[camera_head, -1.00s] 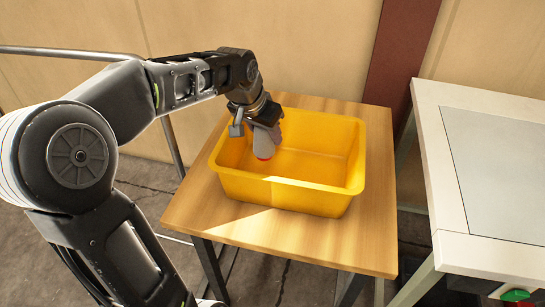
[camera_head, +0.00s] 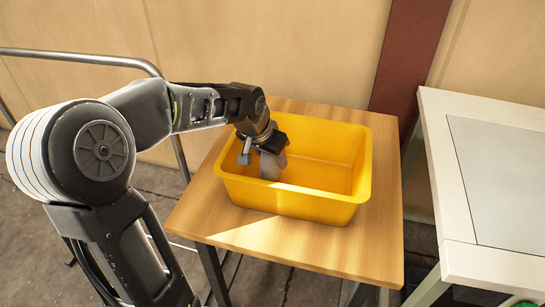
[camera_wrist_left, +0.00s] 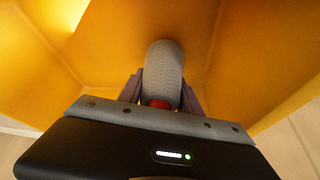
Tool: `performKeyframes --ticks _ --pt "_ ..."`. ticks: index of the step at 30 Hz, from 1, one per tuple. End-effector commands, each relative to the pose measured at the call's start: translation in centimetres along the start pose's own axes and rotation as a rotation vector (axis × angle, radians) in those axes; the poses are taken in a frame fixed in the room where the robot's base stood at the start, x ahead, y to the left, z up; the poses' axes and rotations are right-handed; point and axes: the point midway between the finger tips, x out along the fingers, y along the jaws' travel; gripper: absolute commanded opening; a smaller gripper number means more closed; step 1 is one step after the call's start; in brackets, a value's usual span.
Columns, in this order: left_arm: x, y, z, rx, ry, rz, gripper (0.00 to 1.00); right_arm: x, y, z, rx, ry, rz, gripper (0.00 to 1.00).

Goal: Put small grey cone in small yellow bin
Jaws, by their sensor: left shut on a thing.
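The small grey cone (camera_wrist_left: 163,70) is rounded and grey with a red part, which shows between my fingers in the left wrist view. My left gripper (camera_head: 270,163) is shut on it. The gripper points down inside the left part of the yellow bin (camera_head: 290,202), below the rim level at the back. In the head view the front wall hides the lowest part of the gripper and cone, so I cannot tell whether the cone touches the floor. The yellow walls also surround the cone in the left wrist view (camera_wrist_left: 255,60). My right gripper is not in view.
The bin stands on a small wooden table (camera_head: 290,245) with bare wood in front. A white table (camera_head: 455,225) with a grey top panel stands to the right, across a gap. A metal rail (camera_head: 80,58) runs behind my left arm. The right part of the bin looks empty.

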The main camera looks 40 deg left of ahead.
Motion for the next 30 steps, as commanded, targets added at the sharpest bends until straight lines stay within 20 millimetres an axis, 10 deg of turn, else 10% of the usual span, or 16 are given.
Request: performKeyframes --ticks 5,6,13,30 --pt "0.4 0.0 0.1 0.001 0.001 0.000 0.00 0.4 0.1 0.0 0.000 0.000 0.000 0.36" --pt "0.2 0.0 0.1 0.000 0.000 0.000 0.44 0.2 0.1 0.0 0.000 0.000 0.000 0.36" --pt "0.2 0.0 0.1 0.000 0.000 0.000 0.63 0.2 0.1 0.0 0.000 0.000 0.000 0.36" --pt "-2.8 0.0 -0.1 0.001 0.003 -0.002 0.63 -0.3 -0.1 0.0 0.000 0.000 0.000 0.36"
